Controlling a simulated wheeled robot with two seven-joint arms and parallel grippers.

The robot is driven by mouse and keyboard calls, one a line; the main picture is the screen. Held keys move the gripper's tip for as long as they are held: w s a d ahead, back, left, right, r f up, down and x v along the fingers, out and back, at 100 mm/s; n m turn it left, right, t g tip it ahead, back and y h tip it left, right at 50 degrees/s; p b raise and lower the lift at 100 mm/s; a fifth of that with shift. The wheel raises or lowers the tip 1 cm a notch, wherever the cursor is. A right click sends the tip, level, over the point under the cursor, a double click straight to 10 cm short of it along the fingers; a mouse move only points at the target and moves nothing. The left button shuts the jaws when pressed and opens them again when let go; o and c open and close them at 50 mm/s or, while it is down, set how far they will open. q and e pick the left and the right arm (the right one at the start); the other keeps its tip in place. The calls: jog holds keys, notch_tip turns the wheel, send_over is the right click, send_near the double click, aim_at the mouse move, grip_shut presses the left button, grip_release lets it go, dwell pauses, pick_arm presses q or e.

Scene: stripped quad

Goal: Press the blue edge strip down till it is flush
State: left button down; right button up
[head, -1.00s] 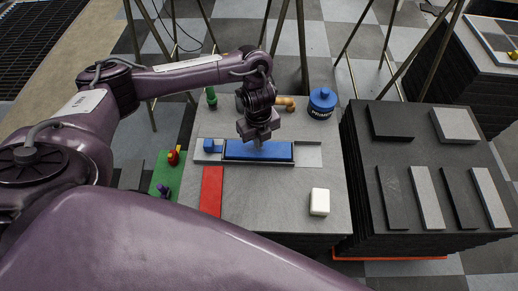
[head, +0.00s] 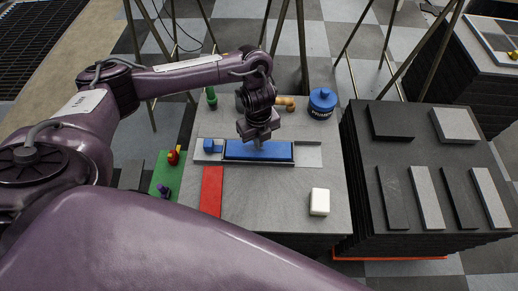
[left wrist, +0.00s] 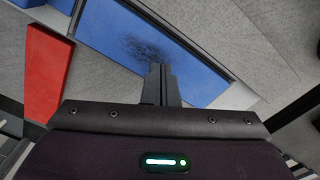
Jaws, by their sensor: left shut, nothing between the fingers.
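The blue edge strip (head: 240,151) lies lengthwise in a shallow recess of the grey board (head: 262,200). A dark edge shows along its near side. My left gripper (head: 258,146) points down over the middle of the strip, its fingers shut and empty. In the left wrist view the fingertips (left wrist: 160,70) are at the blue strip (left wrist: 185,68), with a dark smudge just beyond them. They look to be touching it, but I cannot tell for sure. Whether the strip is flush is also unclear. My right gripper is not in view.
A blue cube (head: 209,145) sits left of the strip. A red strip (head: 211,190) and a white block (head: 320,202) lie nearer. A blue round container (head: 322,104) stands behind right. Black stacked panels (head: 425,190) stand to the right. The board's front middle is clear.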

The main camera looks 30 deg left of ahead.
pick_arm(q)
jog(key=shift+f+b, duration=0.5)
jog(key=shift+f, duration=0.3)
